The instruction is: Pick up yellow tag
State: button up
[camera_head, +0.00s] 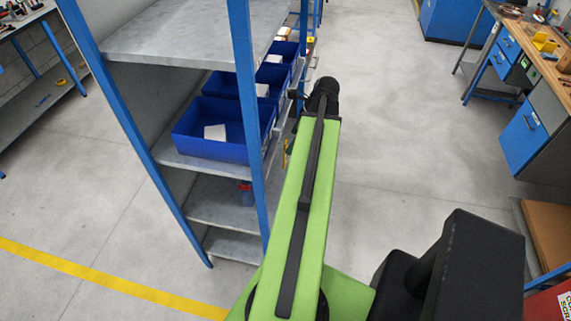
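I cannot make out a yellow tag for certain. A small yellow thing (285,154) shows beside the shelf post, partly behind my green arm. Another small yellow spot (310,40) shows farther back along the shelf. Both are too small to identify. The black end of my arm, with my gripper (297,95), is just right of the blue bins, at about the height of the bin shelf. Its fingers are too small and dark to tell whether they are open or shut, or whether they hold anything.
A grey shelf unit with blue posts (245,80) stands close on the left of my arm. Its blue bins (215,128) hold white cards. A red and blue thing (246,193) sits on a lower shelf. Workbenches (530,130) stand at right; the floor (400,130) between is clear.

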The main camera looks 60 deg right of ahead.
jog(key=shift+b+x, duration=0.35)
jog(key=shift+x, duration=0.85)
jog(key=b+x, duration=0.5)
jog(key=shift+f, duration=0.2)
jog(key=shift+a+r, duration=0.1)
jog(key=shift+r, duration=0.1)
jog(key=c, duration=1.4)
jog(key=shift+s+r+p, duration=0.15)
jog(key=shift+r+p, duration=0.25)
jog(key=shift+p, duration=0.2)
jog(key=s+d, duration=0.1)
jog(key=s, duration=0.4)
jog(key=s+d, duration=0.2)
jog(key=s, duration=0.4)
jog(key=s+d, duration=0.2)
jog(key=s, duration=0.4)
jog(key=shift+d+f, duration=0.1)
jog(key=shift+d, duration=0.15)
